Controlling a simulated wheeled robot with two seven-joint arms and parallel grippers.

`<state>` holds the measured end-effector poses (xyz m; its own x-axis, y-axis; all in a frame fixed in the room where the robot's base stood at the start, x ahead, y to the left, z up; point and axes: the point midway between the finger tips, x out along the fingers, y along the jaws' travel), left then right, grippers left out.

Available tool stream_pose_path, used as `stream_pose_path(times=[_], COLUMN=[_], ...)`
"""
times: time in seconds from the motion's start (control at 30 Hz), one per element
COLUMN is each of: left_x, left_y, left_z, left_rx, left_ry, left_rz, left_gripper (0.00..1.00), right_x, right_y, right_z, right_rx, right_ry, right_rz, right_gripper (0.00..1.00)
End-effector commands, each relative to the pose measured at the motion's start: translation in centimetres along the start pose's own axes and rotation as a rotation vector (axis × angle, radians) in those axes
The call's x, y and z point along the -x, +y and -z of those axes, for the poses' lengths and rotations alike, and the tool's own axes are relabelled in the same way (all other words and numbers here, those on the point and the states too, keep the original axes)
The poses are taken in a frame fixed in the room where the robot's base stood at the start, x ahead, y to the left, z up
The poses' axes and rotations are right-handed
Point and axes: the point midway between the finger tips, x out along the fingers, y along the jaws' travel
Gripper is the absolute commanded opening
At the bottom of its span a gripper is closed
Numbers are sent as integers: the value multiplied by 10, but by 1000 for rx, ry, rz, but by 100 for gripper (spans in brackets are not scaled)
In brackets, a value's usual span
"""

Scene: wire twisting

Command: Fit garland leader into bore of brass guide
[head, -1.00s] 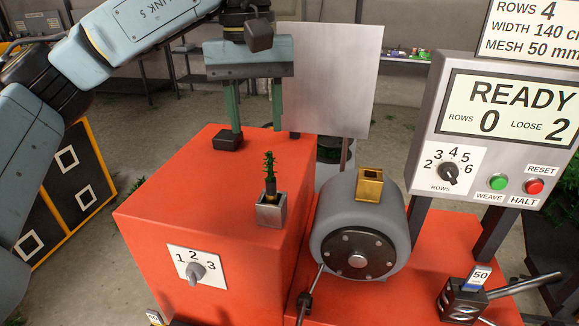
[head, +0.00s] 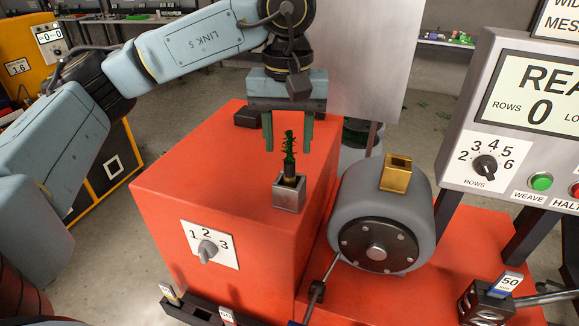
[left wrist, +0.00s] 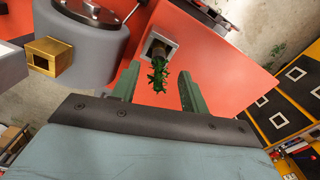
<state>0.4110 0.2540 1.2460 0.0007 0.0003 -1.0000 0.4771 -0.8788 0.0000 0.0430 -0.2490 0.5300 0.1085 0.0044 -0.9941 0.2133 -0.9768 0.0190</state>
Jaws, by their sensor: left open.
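The garland leader (head: 289,158) is a dark green, leafy upright piece with a dark lower end, standing in a small square metal holder (head: 289,194) on the red block. My left gripper (head: 288,145) has its two green fingers apart, one on each side of the garland's top in the head view. In the left wrist view the garland (left wrist: 158,72) lies between the open fingers, and I see no finger touching it. The brass guide (head: 396,172) is a square-bored brass piece on top of the grey drum; it also shows in the left wrist view (left wrist: 42,55). My right gripper is not in view.
The grey drum (head: 352,207) stands right of the red block (head: 165,200). A metal panel (head: 385,85) rises behind my gripper. A control box (head: 470,135) stands at the right. A dark pad (head: 247,118) lies at the block's back edge.

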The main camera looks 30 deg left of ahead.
Motion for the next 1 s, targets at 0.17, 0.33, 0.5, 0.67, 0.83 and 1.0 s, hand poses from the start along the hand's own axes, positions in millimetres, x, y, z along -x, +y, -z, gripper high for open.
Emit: stream_pose_path(times=[0.17,0.33,0.5,0.67,0.83,1.0], left_x=[-25,-32,-32,-32,-32,-32], left_y=[2,2,2,2,2,2], left_z=[-2,-1,-1,-1,-1,-1], left_rx=[1,1,1,1,1,1], left_ry=[-2,0,0,0,-1,0], left_rz=[2,0,0,0,0,-1], left_gripper=[45,45,42,21,0,0], right_x=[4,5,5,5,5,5], right_y=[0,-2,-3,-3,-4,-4], right_z=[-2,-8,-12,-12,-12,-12], right_rx=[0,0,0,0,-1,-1], right_ry=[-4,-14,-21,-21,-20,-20], right_rz=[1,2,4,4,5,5], right_gripper=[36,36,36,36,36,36])
